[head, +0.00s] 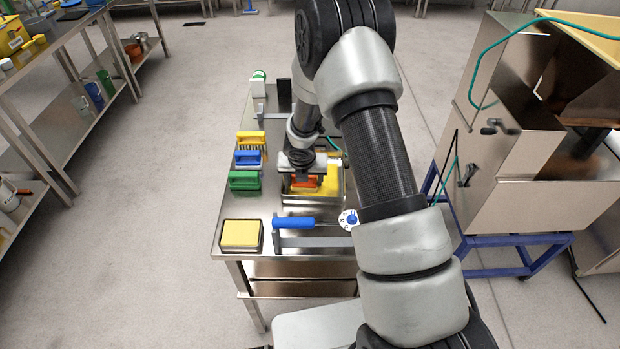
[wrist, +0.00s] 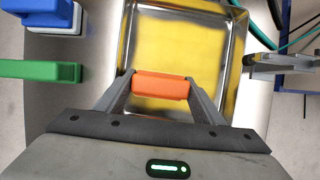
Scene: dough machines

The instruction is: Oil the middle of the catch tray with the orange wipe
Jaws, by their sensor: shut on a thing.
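The orange wipe (wrist: 160,87) is a small orange block held between the two fingers of my gripper (wrist: 160,80). It also shows in the head view (head: 305,182), partly covered by my gripper (head: 304,175). The catch tray (wrist: 240,55) is a shiny metal tray with raised walls. It also stands on the metal table in the head view (head: 343,194). Much of its floor looks yellow. The wipe is over the tray's near part in the wrist view. I cannot tell whether it touches the floor. My gripper hides the tray's near edge.
Green (head: 244,180), blue (head: 248,158) and yellow (head: 251,139) brushes stand left of the tray. A yellow pad (head: 240,233) in a small tray and a blue-handled tool (head: 293,223) on a stand are nearer. A large metal machine (head: 520,140) stands right.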

